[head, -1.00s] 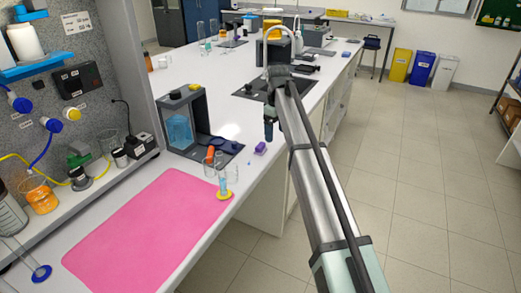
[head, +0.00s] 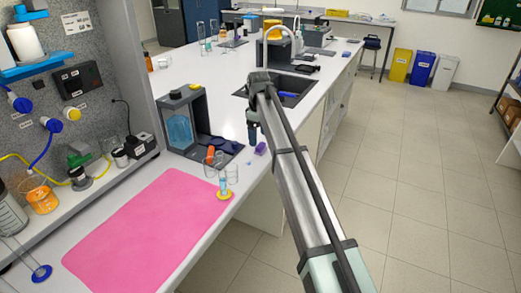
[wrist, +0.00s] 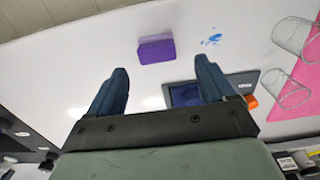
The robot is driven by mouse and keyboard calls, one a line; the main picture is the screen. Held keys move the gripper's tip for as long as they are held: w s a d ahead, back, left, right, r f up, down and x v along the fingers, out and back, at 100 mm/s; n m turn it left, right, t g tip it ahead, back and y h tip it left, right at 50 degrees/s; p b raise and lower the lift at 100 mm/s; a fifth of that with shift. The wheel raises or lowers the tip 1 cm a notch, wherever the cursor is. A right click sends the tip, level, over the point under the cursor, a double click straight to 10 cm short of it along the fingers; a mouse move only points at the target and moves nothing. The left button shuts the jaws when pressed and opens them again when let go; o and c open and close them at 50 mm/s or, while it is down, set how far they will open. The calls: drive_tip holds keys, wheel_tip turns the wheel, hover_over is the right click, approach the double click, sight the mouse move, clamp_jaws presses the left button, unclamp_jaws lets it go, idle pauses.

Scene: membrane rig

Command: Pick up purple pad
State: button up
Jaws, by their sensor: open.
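The purple pad (head: 261,148) is a small block lying on the white bench near its right edge, beside the dark base of the grey rig. It also shows in the wrist view (wrist: 156,51), beyond the fingertips and roughly between them. My gripper (head: 252,141) hangs above the bench, just left of and above the pad in the head view. In the wrist view my gripper (wrist: 162,72) has its two dark blue fingers wide apart with nothing between them. The pad is apart from both fingers.
The grey rig (head: 208,140) with a blue window stands left of the pad. Glass beakers (wrist: 292,35) and an orange-capped item (head: 210,153) stand near the pink mat (head: 150,225). A small blue spill (wrist: 212,40) lies near the pad. A sink (head: 290,88) lies behind.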

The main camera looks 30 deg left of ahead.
sight(261, 145)
drive_tip(key=shift+w+d+f, duration=0.1)
drive_tip(key=shift+d+f, duration=0.05)
drive_tip(key=shift+f, duration=1.2)
drive_tip(key=shift+w+d+f, duration=0.1)
drive_tip(key=shift+d+f, duration=0.05)
drive_tip(key=shift+f, duration=1.15)
drive_tip(key=shift+c, duration=0.4)
drive_tip(key=c, duration=1)
drive_tip(key=shift+o, duration=0.2)
wheel_tip(261, 145, up, 10)
drive_tip(key=shift+r, duration=0.1)
